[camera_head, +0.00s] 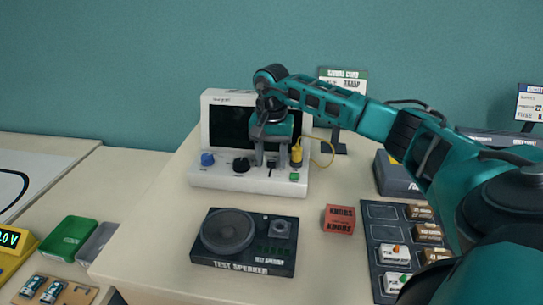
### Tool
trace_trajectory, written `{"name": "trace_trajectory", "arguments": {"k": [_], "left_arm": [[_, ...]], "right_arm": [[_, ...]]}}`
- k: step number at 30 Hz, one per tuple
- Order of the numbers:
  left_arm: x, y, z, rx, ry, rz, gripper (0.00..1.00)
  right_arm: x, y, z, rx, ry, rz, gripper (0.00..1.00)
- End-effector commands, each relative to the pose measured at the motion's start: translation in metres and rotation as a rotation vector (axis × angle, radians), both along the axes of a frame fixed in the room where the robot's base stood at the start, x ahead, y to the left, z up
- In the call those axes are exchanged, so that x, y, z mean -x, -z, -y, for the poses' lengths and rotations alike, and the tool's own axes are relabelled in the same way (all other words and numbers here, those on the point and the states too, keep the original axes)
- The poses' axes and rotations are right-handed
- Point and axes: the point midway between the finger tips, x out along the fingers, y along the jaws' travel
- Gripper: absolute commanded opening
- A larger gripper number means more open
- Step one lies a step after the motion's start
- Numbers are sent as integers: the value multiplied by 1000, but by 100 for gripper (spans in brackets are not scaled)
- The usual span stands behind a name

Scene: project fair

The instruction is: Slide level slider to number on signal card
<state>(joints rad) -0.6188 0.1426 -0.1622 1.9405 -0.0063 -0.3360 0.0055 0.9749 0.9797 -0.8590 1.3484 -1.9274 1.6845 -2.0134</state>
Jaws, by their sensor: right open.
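A white test set (213,180) with a dark screen (229,124) stands at the back of the table. Its front panel carries a blue knob (207,159), a black knob (241,164) and a small dark control, seemingly the level slider (271,163). My right gripper (271,162) is open and points down at this panel, its fingers on either side of the dark control. I cannot tell whether they touch it. The slider's scale is too small to read. The signal card (343,74) stands behind my right arm, which hides much of it; its number is not legible. My left gripper is not in view.
A yellow plug (296,153) with a looping cable sits just right of the gripper, above a green button (294,177). A black test speaker (245,242), a red knobs box (339,219) and a dark parts tray (376,237) stand in front.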

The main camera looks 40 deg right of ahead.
Motion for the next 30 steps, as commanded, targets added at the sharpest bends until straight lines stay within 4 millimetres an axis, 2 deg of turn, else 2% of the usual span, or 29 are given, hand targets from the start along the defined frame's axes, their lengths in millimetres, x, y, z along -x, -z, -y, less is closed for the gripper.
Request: {"name": "trace_trajectory", "arguments": {"k": [5, 20, 30], "left_arm": [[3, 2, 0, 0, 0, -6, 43], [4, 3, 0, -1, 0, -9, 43], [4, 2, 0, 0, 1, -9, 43]], "right_arm": [[0, 0, 0, 0, 0, 0, 49], [0, 0, 0, 0, 0, 0, 1], [0, 0, 0, 0, 0, 0, 0]]}}
